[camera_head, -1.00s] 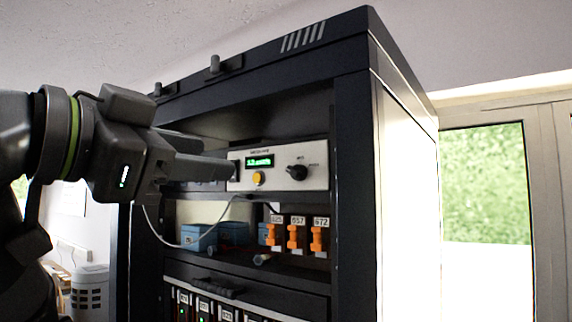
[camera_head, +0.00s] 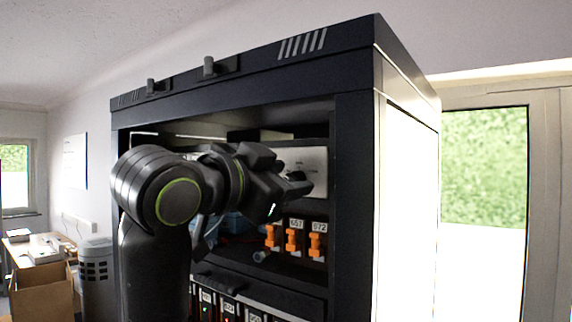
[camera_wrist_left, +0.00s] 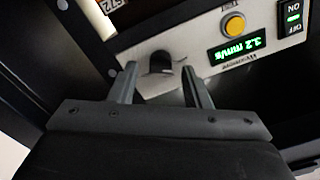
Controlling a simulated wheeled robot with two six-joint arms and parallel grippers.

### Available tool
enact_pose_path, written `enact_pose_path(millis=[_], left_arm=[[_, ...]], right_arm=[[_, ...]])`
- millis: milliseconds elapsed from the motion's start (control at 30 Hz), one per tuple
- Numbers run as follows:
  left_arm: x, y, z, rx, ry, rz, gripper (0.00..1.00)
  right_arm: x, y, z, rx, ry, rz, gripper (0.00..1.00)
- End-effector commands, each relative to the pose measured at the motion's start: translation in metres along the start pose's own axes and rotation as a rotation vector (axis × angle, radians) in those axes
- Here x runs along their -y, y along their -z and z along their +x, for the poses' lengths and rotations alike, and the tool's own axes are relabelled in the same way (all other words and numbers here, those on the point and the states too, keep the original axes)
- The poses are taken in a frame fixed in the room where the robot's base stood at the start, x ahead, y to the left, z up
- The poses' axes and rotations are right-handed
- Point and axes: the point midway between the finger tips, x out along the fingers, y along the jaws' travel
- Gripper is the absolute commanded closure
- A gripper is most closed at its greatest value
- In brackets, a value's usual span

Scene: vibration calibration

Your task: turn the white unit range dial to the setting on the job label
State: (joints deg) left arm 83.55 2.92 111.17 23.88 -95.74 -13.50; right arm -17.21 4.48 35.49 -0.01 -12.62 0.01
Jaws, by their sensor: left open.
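The white unit (camera_head: 312,160) sits in the rack's upper bay, with its left part hidden behind my left arm in the head view. Its black range dial (camera_wrist_left: 160,62) shows in the wrist view between my open fingertips, a little beyond them. My left gripper (camera_wrist_left: 160,72) is open and empty, facing the white panel. In the head view the left gripper (camera_head: 300,182) is in front of the dial and mostly covers it. The wrist view also shows the green display (camera_wrist_left: 233,49), a yellow button (camera_wrist_left: 232,25) and an on/off switch (camera_wrist_left: 292,18). I cannot make out a job label.
The dark rack frame (camera_head: 352,200) stands close to the right of the gripper. A desk with a cardboard box (camera_head: 42,285) is far left.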

Motion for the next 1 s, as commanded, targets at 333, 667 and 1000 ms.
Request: enact_pose_path(millis=[333, 667, 1000], left_arm=[[-0.0002, -0.0006, 0.0054, 0.000, 0.001, 0.000, 0.56], [-0.0002, -0.0004, 0.0050, 0.000, 0.000, 0.000, 0.97], [-0.0013, -0.0022, 0.0049, 0.000, 0.001, 0.043, 1.00]], right_arm=[[-0.0002, 0.0002, -0.0021, 0.000, 0.000, 0.000, 1.00], [-0.0004, 0.0004, -0.0022, -0.001, 0.000, 0.000, 1.00], [0.0000, -0.0003, 0.0061, -0.001, -0.001, 0.000, 1.00]])
